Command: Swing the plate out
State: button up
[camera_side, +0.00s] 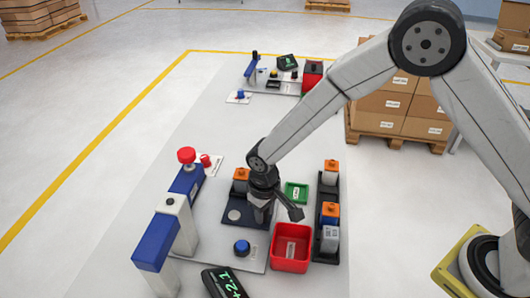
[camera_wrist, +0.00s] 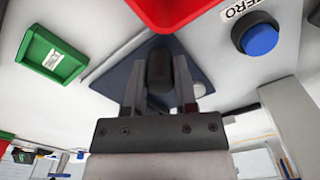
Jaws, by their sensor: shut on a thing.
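A dark navy plate (camera_side: 232,203) lies on the light grey board in the side view, with a pale round disc (camera_side: 234,215) on its left part. In the wrist view the plate (camera_wrist: 108,75) lies behind the fingers, and the disc (camera_wrist: 199,89) shows at right. My gripper (camera_side: 262,216) points down over the plate's right part. In the wrist view my gripper (camera_wrist: 159,95) is shut on a dark upright post (camera_wrist: 160,68) between its two fingers. Whether the post is fixed to the plate is hidden.
A red bin (camera_side: 291,262) stands just right of the plate, with a green tray (camera_side: 296,193) behind it. A dark rack (camera_side: 318,215) holds orange-topped blocks at right. A blue button (camera_side: 242,247) sits in front. A blue-and-white beam (camera_side: 176,222) stands at left.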

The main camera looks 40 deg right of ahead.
jog(key=shift+s+a+f, duration=0.1)
jog(key=shift+s+a, duration=0.05)
jog(key=shift+s, duration=0.2)
dwell(0.3)
jog(key=o, duration=0.6)
jog(key=shift+o, duration=0.2)
jog(key=shift+w+r, duration=0.1)
jog(key=shift+r, duration=0.1)
jog(key=shift+r, duration=3.65)
jog(key=s+d+r+m+t, duration=0.1)
jog(key=s+d+r, duration=0.1)
jog(key=s+d, duration=0.4)
jog(key=s+d+r+m+t, duration=0.1)
jog(key=s+d, duration=0.5)
jog(key=d, duration=0.8)
jog(key=shift+s+d+r+m+t, duration=0.2)
jog(key=shift+r+m+t, duration=0.1)
jog(key=shift+r+m, duration=0.3)
